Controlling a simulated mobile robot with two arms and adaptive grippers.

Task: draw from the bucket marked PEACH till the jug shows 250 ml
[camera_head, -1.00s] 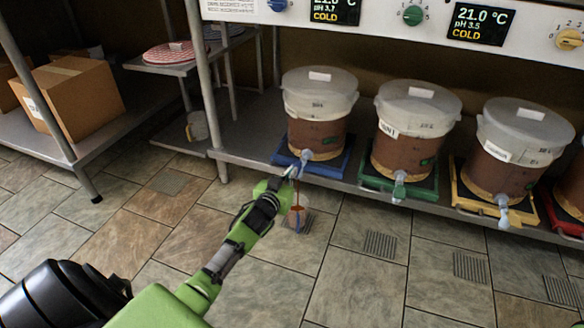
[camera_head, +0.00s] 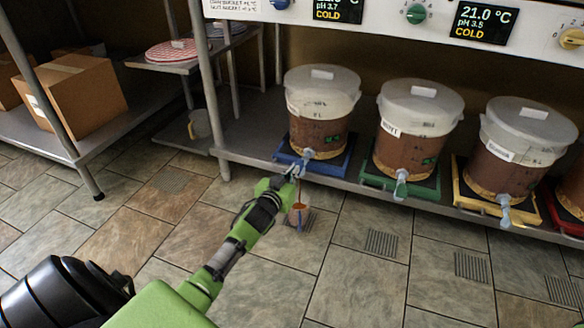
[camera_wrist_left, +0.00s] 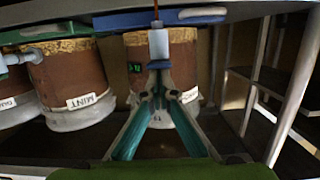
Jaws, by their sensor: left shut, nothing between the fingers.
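The leftmost bucket (camera_head: 320,125), brown below a pale upper part and lid, stands on a blue tray (camera_head: 340,168). Its label is not readable, so I cannot tell whether it says PEACH. My left gripper (camera_head: 293,171) is shut with nothing between its fingers, close by the bucket's tap (camera_head: 308,154). In the left wrist view, which is upside down, the gripper (camera_wrist_left: 160,72) is at the tap (camera_wrist_left: 158,42), and a thin orange stream shows at the spout. A small clear jug (camera_head: 298,213) with orange-red liquid is below the gripper; its markings are unreadable.
A bucket labelled MINT (camera_head: 414,130) on a green tray and another bucket (camera_head: 515,150) on a yellow tray stand to the right. A shelf with a cardboard box (camera_head: 70,95) is at left. Displays and knobs run above.

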